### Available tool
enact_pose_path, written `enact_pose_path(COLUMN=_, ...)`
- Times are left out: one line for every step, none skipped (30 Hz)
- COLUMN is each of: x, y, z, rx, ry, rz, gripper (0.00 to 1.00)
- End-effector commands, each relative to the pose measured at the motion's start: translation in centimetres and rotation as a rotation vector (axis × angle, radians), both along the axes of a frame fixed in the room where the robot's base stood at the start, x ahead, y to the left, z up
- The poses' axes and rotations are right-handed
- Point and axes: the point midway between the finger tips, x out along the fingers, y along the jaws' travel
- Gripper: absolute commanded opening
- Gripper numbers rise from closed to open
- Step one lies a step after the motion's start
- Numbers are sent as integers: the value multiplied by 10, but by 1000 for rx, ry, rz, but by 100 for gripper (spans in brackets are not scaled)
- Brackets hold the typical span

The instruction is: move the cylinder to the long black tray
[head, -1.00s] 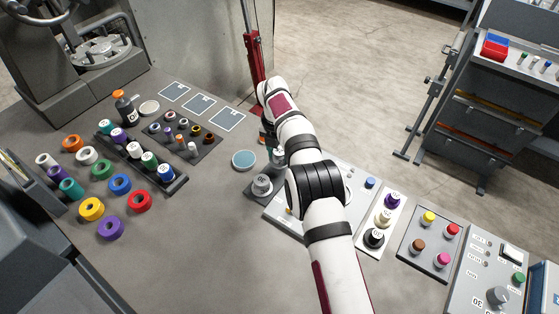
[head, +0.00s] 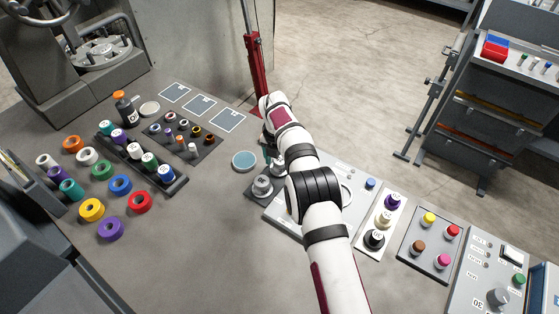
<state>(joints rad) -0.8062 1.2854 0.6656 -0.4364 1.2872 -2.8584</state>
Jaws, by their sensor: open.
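The long black tray (head: 177,185) lies at the left in the head view, holding a slanting row of capped cylinders with teal, purple, white, green and blue parts. A grey-white cylinder (head: 262,185) stands on a dark pad just nearer than my gripper. I cannot tell whether this is the task's cylinder. Nothing is visibly held.
A smaller dark tray (head: 210,143) with small pieces lies beyond the long one. Coloured rings (head: 91,209) lie to the left. A teal disc (head: 243,161) lies between trays and gripper. Button panels (head: 429,244) stand at the right. The table's front middle is clear.

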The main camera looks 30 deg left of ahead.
Motion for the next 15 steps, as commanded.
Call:
enact_pose_path(x=0, y=0, z=1, rx=0, ry=0, rz=0, gripper=77)
enact_pose_path(x=0, y=0, z=3, rx=0, ry=-1, rz=0, gripper=77)
enact_pose_path(x=0, y=0, z=8, rx=1, ry=-1, rz=0, gripper=77)
enact_pose_path(x=0, y=0, z=13, rx=1, ry=-2, rz=0, gripper=77)
enact_pose_path(x=-1, y=0, z=20, rx=1, ry=-2, rz=1, gripper=77)
enact_pose_path(x=-2, y=0, z=31, rx=3, ry=-3, rz=0, gripper=77)
enact_pose_path(x=-3, y=0, z=40, rx=4, ry=-2, rz=0, gripper=77)
enact_pose_path(x=-4, y=0, z=49, rx=4, ry=-2, rz=0, gripper=77)
enact_pose_path(x=-6, y=-1, z=61, rx=4, ry=-2, rz=0, gripper=77)
enact_pose_path(x=-7, y=-1, z=70, rx=4, ry=-3, rz=0, gripper=77)
enact_pose_path(x=-8, y=-1, z=78, rx=2, ry=-3, rz=1, gripper=77)
enact_pose_path(x=-9, y=-1, z=89, rx=4, ry=-2, rz=0, gripper=77)
enact_pose_path(x=-10, y=-1, z=95, rx=2, ry=-2, rz=0, gripper=77)
enact_pose_path(x=-11, y=-2, z=102, rx=2, ry=-3, rz=1, gripper=77)
enact_pose_path(x=-12, y=-2, z=109, rx=1, ry=-1, rz=1, gripper=77)
